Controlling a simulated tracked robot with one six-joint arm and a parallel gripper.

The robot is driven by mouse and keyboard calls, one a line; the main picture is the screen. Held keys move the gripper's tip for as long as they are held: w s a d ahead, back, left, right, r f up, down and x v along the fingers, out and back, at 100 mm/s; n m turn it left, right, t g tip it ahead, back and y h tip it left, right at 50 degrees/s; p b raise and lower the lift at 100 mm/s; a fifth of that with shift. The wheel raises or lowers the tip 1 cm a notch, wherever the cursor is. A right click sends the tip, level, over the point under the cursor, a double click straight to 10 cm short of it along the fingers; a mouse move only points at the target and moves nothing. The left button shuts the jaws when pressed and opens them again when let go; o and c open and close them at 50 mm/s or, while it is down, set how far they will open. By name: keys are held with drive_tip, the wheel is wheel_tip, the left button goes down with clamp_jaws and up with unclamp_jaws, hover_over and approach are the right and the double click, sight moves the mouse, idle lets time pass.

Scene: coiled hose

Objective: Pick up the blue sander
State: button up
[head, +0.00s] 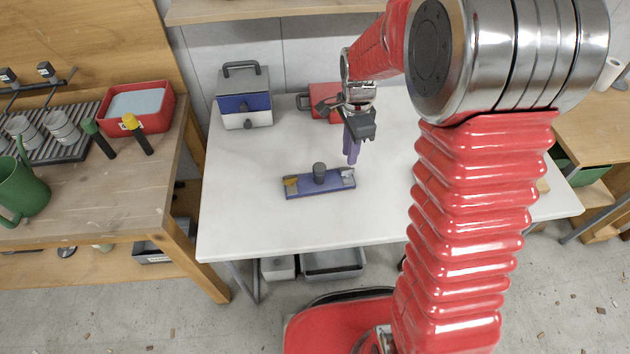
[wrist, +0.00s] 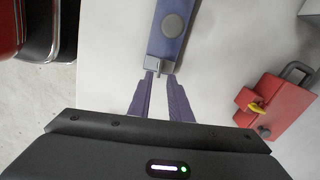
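The blue sander (head: 318,184) is a long flat bar with a dark round knob and a metal clip at each end. It lies on the white table, roughly left to right in the head view. In the wrist view the sander (wrist: 168,32) runs up from between my fingertips and is cut off at the top edge. My gripper (head: 352,160) points down just behind the sander's right end in the head view. In the wrist view its purple fingers (wrist: 160,77) are apart, with the sander's near clip at their tips. Nothing is held.
A grey and blue toolbox (head: 245,103) stands at the table's back left. A red box (head: 322,100) lies behind my gripper; in the wrist view a red case (wrist: 276,106) with a yellow latch is at right. The table's front left is clear. A wooden bench (head: 100,200) stands left.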

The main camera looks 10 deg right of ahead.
drive_tip(key=shift+s+r, duration=0.15)
drive_tip(key=shift+r, duration=0.35)
drive_tip(key=s+r+n+t, duration=0.2)
drive_tip(key=s+r+n, duration=0.55)
drive_tip(key=r, duration=0.45)
drive_tip(key=s+r+n+t, duration=0.3)
drive_tip(key=s+r+n, duration=0.3)
drive_tip(key=s, duration=0.8)
drive_tip(key=shift+s+a+r+n+t, duration=0.2)
drive_tip(key=shift+n+t, duration=0.1)
drive_tip(key=shift+n, duration=0.95)
drive_tip(key=shift+o, duration=0.4)
